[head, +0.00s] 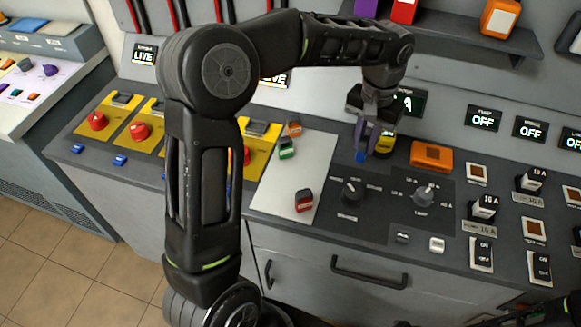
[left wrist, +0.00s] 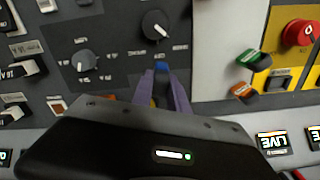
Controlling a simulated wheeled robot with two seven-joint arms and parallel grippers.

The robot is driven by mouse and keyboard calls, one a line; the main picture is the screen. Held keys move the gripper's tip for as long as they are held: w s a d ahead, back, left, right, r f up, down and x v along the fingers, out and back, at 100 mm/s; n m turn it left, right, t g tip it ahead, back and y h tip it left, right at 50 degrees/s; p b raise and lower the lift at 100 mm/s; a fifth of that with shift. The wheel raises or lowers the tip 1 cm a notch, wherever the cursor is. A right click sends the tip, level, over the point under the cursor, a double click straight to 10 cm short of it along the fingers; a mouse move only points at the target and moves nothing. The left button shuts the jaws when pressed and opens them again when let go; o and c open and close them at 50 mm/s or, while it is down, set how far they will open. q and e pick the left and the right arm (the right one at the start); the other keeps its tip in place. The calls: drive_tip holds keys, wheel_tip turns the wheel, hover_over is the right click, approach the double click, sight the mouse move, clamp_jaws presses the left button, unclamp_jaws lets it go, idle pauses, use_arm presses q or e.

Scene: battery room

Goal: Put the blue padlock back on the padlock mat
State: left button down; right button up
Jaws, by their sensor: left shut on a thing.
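My left gripper (head: 364,143) is shut on the blue padlock (head: 360,157), of which only a small part shows between the purple fingers. The blue padlock (left wrist: 161,68) also shows between the fingertips in the left wrist view. It is over the dark panel, to the right of the pale grey padlock mat (head: 280,193); I cannot tell its height. On the mat are an orange padlock (head: 293,128), a green padlock (head: 287,148) and a red padlock (head: 304,200). The mat (left wrist: 222,50) is right of my gripper in the left wrist view. My right gripper is not in view.
Knobs (head: 350,193) stand on the dark panel below my gripper. An orange box (head: 431,155) and a yellow object (head: 385,143) are close to its right. Yellow plates with red buttons (head: 140,131) lie left of the mat. The mat's middle is bare.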

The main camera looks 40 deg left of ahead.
use_arm(q)
drive_tip(key=shift+a, duration=0.1)
drive_tip(key=s+a+r+m+b, duration=0.1)
drive_tip(key=s+a+r+m, duration=0.2)
drive_tip(key=s+a+m, duration=0.8)
drive_tip(key=m, duration=0.3)
drive_tip(key=shift+a+r, duration=0.4)
wheel_tip(320, 180, down, 6)
drive_tip(key=shift+w+f, duration=0.1)
drive_tip(key=shift+f, duration=0.05)
drive_tip(key=shift+f+p, duration=0.3)
drive_tip(key=shift+f, duration=1.55)
